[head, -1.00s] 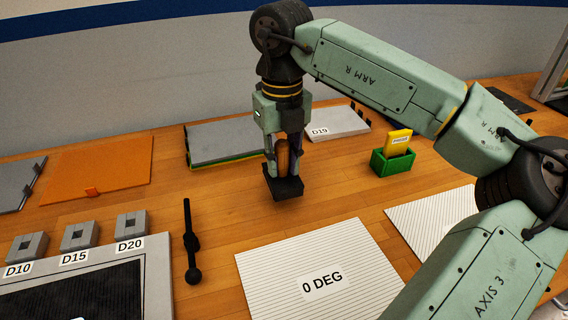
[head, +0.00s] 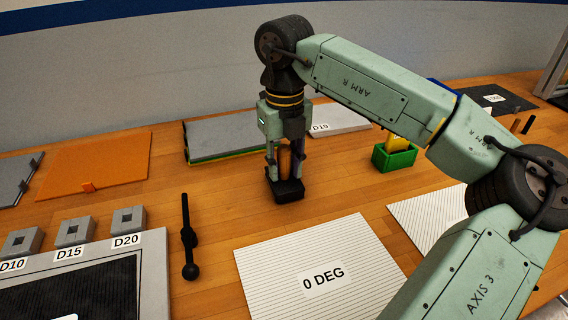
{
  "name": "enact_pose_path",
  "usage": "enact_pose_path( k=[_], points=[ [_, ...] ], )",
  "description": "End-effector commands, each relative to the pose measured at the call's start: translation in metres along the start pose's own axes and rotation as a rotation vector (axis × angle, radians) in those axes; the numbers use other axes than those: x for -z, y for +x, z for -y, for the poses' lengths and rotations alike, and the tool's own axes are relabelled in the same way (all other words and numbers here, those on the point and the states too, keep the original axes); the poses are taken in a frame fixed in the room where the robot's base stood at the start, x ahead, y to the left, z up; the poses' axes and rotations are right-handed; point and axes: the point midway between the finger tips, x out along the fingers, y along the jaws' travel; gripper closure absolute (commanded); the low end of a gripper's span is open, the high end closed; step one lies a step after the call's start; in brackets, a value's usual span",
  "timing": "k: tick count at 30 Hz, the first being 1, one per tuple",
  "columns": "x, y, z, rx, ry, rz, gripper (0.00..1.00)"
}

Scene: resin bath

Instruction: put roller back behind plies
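My gripper (head: 285,168) points straight down behind the 0 DEG ply (head: 370,268), over bare table. Its fingers are around the upright handle of the roller, which is mostly hidden by them now. The dark block-like lower end of the roller (head: 287,192) shows below the fingertips, at or very near the table top. I cannot tell whether it touches the wood. A second striped ply (head: 425,213) lies to the right, partly behind my arm.
A green holder (head: 394,160) with a yellow item stands to the right. A grey board stack (head: 225,137) and the D19 block (head: 345,118) lie behind. A black rod tool (head: 188,235), an orange sheet (head: 95,165) and D10, D15 and D20 blocks are on the left.

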Motion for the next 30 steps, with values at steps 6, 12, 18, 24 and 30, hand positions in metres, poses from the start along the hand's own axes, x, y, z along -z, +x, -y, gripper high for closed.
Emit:
enact_pose_path(
  k=[6,12,18,24,30],
  points=[
    [0.0,0.0,0.0,0.0,0.0,0.0,0.59],
    [0.0,0.0,0.0,0.0,0.0,0.0,0.59],
    [-0.001,-0.011,0.0,0.002,0.001,0.002,0.59],
    [-0.001,-0.051,0.001,0.004,0.003,0.003,0.59],
    [-0.001,-0.093,0.0,0.002,0.001,0.002,0.59]
  ],
)
